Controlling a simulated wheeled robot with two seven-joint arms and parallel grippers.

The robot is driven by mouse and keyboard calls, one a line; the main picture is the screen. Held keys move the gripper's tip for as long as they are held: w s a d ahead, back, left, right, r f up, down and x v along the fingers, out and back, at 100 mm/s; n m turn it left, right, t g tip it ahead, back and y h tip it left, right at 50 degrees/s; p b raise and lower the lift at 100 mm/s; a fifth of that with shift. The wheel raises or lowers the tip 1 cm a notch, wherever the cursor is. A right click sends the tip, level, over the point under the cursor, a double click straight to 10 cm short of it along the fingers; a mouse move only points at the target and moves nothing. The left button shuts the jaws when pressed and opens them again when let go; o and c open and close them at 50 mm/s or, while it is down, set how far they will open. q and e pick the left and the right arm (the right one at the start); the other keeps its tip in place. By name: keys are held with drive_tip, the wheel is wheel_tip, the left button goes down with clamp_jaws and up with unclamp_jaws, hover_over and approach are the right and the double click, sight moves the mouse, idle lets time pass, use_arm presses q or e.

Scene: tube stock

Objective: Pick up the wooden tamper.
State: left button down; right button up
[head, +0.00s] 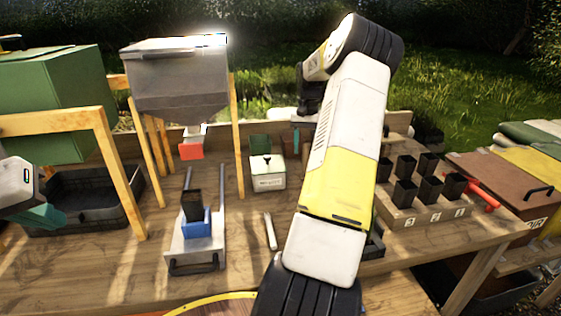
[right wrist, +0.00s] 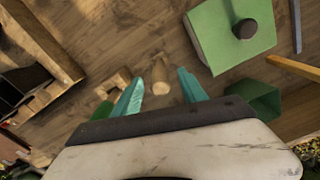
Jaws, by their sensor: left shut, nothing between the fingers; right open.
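The wooden tamper (right wrist: 160,70) shows in the right wrist view as a short, pale round wooden piece by the bench top. My right gripper (right wrist: 161,82) is open, with one teal finger on each side of the tamper; I cannot tell whether they touch it. In the head view my right gripper (head: 296,139) is at the back of the bench, partly hidden by my own arm, and I cannot make out the tamper there. My left gripper (head: 42,215) is shut and empty at the left edge, over a black tray.
A pale green tin (head: 268,181) with a dark knob stands beside the right gripper. A green cup (right wrist: 255,100) is close by. A numbered block (head: 425,213) with black tubes is at right. A hopper (head: 175,85) on wooden posts stands at left. The front bench is partly clear.

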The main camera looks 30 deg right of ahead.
sight(305, 162)
wheel_tip(305, 162, down, 4)
drive_tip(key=shift+s+a+f, duration=0.1)
drive_tip(key=shift+f, duration=0.05)
clamp_jaws()
idle(0.4)
